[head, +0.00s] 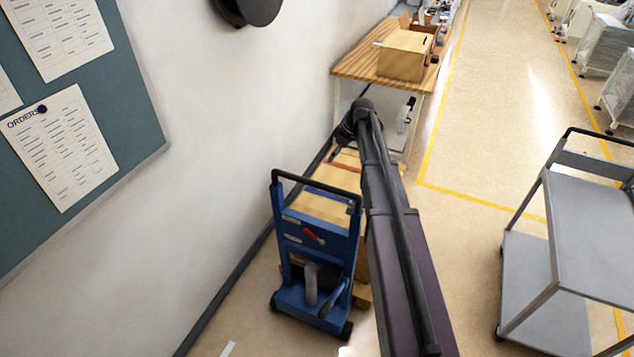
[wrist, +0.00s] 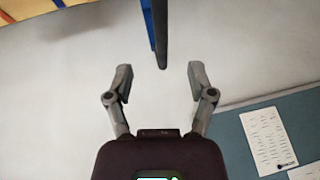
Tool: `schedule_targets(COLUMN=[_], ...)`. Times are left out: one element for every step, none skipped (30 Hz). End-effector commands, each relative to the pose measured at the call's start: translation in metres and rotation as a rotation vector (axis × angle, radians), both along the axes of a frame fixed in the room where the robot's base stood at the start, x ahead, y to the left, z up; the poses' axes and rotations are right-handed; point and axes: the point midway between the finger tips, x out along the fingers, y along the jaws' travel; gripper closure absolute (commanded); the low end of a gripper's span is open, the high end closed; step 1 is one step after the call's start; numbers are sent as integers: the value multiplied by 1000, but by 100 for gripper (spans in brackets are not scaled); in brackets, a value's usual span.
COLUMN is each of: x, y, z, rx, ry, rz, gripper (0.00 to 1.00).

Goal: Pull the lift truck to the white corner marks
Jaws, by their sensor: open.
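The blue lift truck (head: 318,250) stands upright on the floor beside the wall, with a black push handle (head: 316,186) at its top. Cardboard boxes (head: 322,205) are behind it. In the wrist view the dark handle bar (wrist: 162,40) comes down from the top, with a blue post (wrist: 146,14) beside it. My gripper (wrist: 158,78) is open and empty, and the bar's end shows just above the gap between its fingertips. I cannot tell the depth between them. A short white mark (head: 228,349) lies on the floor at the bottom edge; other corner marks are not visible.
A wooden workbench (head: 355,66) with a carton stands behind. A grey cart (head: 590,225) stands at the right. The wall with a notice board (head: 75,120) is close at the left. Clear floor with yellow lines (head: 480,200) lies between bench and cart.

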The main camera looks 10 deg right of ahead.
Motion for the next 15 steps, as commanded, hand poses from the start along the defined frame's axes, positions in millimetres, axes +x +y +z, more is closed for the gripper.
schedule_targets(x=[0, 0, 0, 0, 0, 0, 1, 1, 1, 1, 1, 1, 2, 2, 2], y=[0, 1, 1, 1, 2, 2, 3, 4, 5, 5, 6, 8, 8, 9, 11], z=[-1, -2, -3, -4, -5, -7, -8, -10, -12, -14, -16, -19, -21, -24, -27], rx=[0, 0, 0, 0, 0, 0, 0, 0, 0, 0, 0, 0, 0, 0, 0], ry=[0, 0, 0, 0, 0, 0, 0, 0, 0, 0, 0, 0, 0, 0, 0], rz=[0, 0, 0, 0, 0, 0, 0, 0, 0, 0, 0, 0, 0, 0, 0], gripper=[29, 29, 29, 29, 29, 29, 29, 29, 29, 29, 29, 29, 29, 29, 29])
